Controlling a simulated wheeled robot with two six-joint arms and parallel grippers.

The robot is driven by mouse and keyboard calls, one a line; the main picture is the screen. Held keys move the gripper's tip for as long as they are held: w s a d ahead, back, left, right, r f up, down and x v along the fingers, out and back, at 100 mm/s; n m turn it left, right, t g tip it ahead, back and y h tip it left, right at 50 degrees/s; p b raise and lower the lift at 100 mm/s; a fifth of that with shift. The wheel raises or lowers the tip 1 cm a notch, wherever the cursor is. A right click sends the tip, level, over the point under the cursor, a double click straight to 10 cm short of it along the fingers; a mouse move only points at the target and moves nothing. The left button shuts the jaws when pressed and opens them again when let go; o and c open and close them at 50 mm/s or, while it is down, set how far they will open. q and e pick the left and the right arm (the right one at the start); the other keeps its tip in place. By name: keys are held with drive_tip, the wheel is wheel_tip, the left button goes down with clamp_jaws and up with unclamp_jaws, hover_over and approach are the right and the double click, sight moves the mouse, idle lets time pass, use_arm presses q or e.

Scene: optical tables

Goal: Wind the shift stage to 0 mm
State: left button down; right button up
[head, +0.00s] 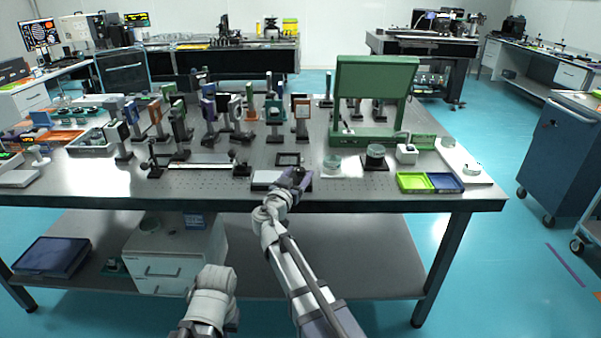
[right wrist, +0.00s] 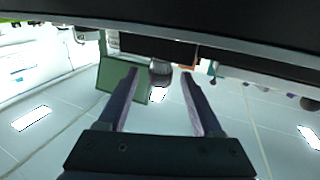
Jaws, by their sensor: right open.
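My right gripper (head: 294,180) is at the front edge of the near optical table (head: 420,205), by a small dark device. In the right wrist view the right gripper (right wrist: 160,78) is open, its two purple fingers apart. A round grey knob (right wrist: 160,70) shows between the fingertips, in front of a dark block; I cannot tell whether they touch it. I take this to be the shift stage's knob. In the head view the stage is mostly hidden by my gripper, and no scale reading is legible. My left arm shows low in the head view, but its gripper does not.
A green framed panel (head: 375,92) stands at the table's right, with yellow-green and blue trays (head: 445,182) in front. A rail (head: 200,165) lies left of the gripper. Several post-mounted optics crowd the back. A glass dish (head: 332,163) is close on the right.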

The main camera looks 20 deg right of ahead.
drive_tip(key=shift+x, duration=0.95)
clamp_jaws()
